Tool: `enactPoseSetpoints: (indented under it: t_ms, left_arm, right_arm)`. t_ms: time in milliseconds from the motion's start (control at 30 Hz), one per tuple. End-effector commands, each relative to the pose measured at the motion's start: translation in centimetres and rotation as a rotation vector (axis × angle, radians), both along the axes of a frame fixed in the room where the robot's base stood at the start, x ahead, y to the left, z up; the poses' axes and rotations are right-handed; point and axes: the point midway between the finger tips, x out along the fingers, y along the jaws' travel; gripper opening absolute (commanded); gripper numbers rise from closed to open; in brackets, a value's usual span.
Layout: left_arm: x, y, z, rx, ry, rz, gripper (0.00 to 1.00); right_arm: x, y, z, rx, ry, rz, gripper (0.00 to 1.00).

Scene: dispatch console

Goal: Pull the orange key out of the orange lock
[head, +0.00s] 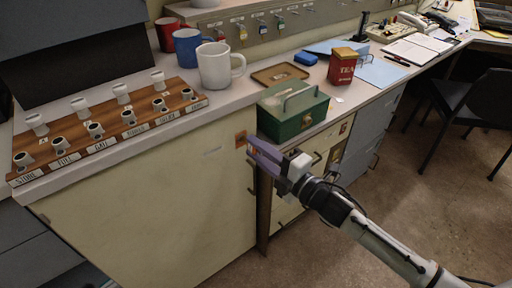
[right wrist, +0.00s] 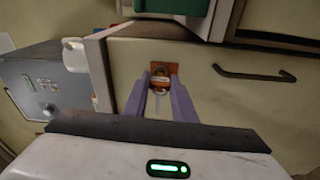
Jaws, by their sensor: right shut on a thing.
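The orange lock (head: 240,138) is a small square plate on the cream cabinet front below the counter edge. In the right wrist view the lock (right wrist: 174,68) shows just beyond my fingertips. My right gripper (head: 250,149) has purple fingers that point at the lock. In the right wrist view the gripper (right wrist: 159,78) is shut on the small orange key (right wrist: 160,83) in front of the plate. The fingers partly hide the key, and I cannot tell how deep it sits in the lock. My left gripper is not in view.
A green box (head: 292,110) stands on the counter just above the lock. A wooden lever board (head: 105,130) lies to the left. A dark drawer handle (right wrist: 254,74) juts out right of the lock.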

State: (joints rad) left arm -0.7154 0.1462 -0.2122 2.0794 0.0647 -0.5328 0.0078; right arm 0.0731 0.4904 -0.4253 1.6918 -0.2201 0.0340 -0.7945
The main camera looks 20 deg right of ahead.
Motion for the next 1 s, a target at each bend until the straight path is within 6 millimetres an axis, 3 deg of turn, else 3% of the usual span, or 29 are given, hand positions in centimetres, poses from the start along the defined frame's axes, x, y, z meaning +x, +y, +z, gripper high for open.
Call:
enactPoseSetpoints:
  t_ms: [1000]
  left_arm:
    - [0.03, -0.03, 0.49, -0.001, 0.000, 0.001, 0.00]
  right_arm:
    - [-0.77, -0.28, 0.05, 0.001, 0.000, 0.000, 0.00]
